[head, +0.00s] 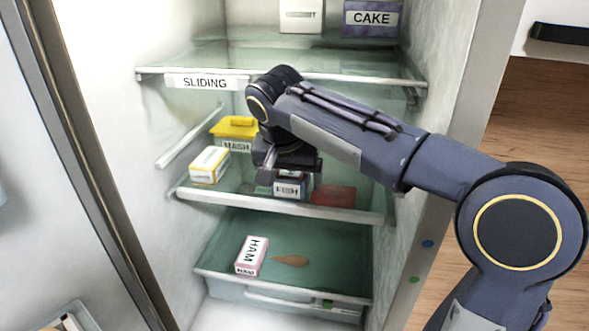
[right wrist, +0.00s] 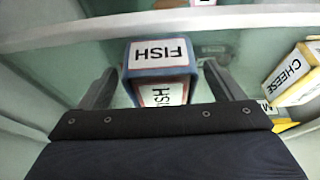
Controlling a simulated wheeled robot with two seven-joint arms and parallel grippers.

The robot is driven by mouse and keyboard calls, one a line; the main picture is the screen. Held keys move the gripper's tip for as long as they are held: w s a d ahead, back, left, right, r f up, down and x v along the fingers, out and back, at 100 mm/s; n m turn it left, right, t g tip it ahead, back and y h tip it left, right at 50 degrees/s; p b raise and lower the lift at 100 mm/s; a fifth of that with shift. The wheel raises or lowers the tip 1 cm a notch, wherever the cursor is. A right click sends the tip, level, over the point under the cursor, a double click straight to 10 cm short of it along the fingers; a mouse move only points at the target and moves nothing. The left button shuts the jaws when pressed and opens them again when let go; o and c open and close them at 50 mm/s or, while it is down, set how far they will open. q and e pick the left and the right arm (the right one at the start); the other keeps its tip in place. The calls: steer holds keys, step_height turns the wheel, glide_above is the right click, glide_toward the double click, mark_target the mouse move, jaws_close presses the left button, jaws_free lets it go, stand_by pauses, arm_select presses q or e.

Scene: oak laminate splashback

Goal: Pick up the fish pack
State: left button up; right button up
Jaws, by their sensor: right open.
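The fish pack (head: 289,188) is a blue box with white FISH labels on the middle glass shelf of the fridge. In the right wrist view the fish pack (right wrist: 159,62) sits between the two fingers of my right gripper (right wrist: 158,85). The fingers are open, one on each side of the pack, with small gaps visible. In the head view my right gripper (head: 286,177) reaches down over the pack from above, and its fingers are partly hidden by the wrist. My left gripper is not in view.
On the same shelf are a yellow MASH tub (head: 236,133), a white and yellow box (head: 209,164) labelled CHEESE in the wrist view (right wrist: 293,75), and a flat red item (head: 333,196). A sliding shelf (head: 160,77) is above. A HAM pack (head: 251,256) lies below.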

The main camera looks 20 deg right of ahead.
steer(key=c, duration=1.3)
steer(key=shift+a+r, duration=0.1)
steer(key=shift+r, duration=0.05)
steer(key=shift+c, duration=0.2)
